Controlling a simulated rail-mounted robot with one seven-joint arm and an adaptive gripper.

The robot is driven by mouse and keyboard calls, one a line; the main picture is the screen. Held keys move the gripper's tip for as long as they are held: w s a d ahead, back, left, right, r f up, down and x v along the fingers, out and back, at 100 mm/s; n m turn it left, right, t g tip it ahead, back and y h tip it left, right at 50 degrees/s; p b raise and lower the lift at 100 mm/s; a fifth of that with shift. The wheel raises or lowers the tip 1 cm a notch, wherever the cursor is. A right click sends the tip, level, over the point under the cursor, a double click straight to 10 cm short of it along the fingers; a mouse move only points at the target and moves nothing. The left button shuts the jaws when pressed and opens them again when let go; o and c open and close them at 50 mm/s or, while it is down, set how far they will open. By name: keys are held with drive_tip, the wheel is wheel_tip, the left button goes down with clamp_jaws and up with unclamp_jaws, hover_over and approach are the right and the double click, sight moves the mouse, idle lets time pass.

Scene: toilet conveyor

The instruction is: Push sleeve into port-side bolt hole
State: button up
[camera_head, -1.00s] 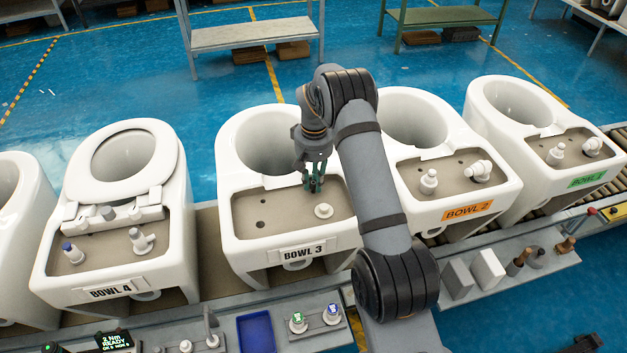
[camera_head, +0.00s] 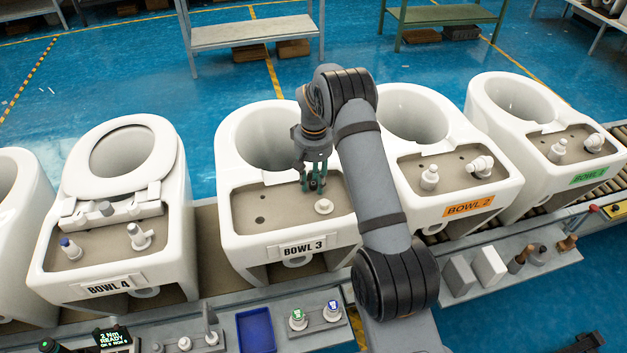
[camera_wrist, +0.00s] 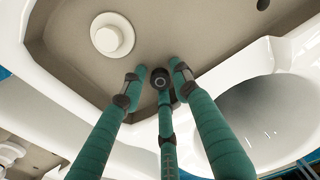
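Bowl 3 (camera_head: 345,240) is a white toilet with a beige recessed deck (camera_head: 285,222). My gripper (camera_head: 314,188) points down over the right rear of this deck, beside the bowl opening. In the wrist view, the three green fingers of my gripper (camera_wrist: 158,74) surround a small dark ring-topped piece (camera_wrist: 162,79), which looks like the sleeve. It appears upright at the deck. Whether the fingers touch it and how deep it sits cannot be told. Any bolt hole under it is hidden. A white round fitting (camera_head: 323,206) sits in front of the gripper.
Two open dark holes (camera_head: 260,220) show on the deck's left. Bowl 4 (camera_head: 170,270) stands left and Bowl 2 (camera_head: 500,198) right, behind my arm.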

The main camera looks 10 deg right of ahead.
sight(314, 184)
drive_tip(key=shift+o, duration=0.5)
drive_tip(key=shift+w+d+r, duration=0.1)
drive_tip(key=shift+w, duration=0.15)
drive_tip(key=shift+r, duration=0.2)
wheel_tip(314, 184, up, 12)
drive_tip(key=shift+s+f, duration=0.25)
drive_tip(key=shift+s, duration=0.15)
